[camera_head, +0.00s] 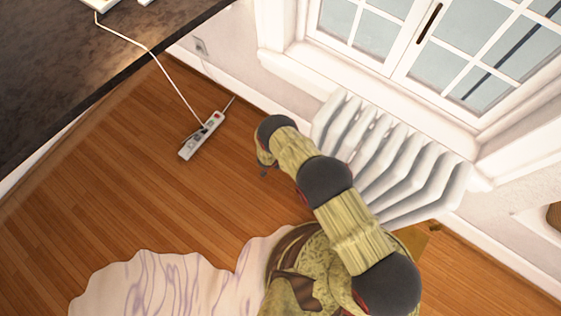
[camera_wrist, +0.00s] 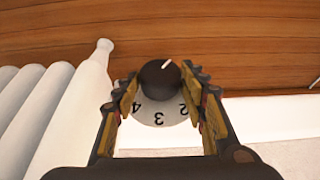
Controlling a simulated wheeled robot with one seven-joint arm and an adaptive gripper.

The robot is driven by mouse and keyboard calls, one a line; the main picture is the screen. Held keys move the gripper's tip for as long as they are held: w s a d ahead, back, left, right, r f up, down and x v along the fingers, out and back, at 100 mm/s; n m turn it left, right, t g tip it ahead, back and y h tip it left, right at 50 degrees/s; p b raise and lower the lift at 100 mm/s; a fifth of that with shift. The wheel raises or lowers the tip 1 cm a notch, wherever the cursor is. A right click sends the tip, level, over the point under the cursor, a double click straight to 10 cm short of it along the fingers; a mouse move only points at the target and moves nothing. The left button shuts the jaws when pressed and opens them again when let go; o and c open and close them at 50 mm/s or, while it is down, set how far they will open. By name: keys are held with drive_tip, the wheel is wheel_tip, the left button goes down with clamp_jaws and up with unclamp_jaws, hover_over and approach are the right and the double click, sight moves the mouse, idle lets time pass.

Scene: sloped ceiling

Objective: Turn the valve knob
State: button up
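The valve knob (camera_wrist: 161,76) shows in the wrist view as a dark round cap with a white pointer line. Below it is a white dial (camera_wrist: 158,111) with the numbers 4, 3 and 2 upside down. My gripper (camera_wrist: 160,84) has its fingers spread, one on each side of the knob. The left finger is very near the knob; I cannot tell whether either finger touches it. In the head view, my gripper (camera_head: 264,169) is mostly hidden behind my wrist, left of the radiator (camera_head: 345,122). The knob is hidden there.
White radiator fins (camera_wrist: 72,118) stand left of the knob in the wrist view. The head view shows a window (camera_head: 420,50) above the radiator, a power strip (camera_head: 202,135) on the wooden floor, a rug (camera_head: 165,285) and a dark counter (camera_head: 70,60).

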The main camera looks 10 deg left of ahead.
drive_tip(key=c, duration=0.6)
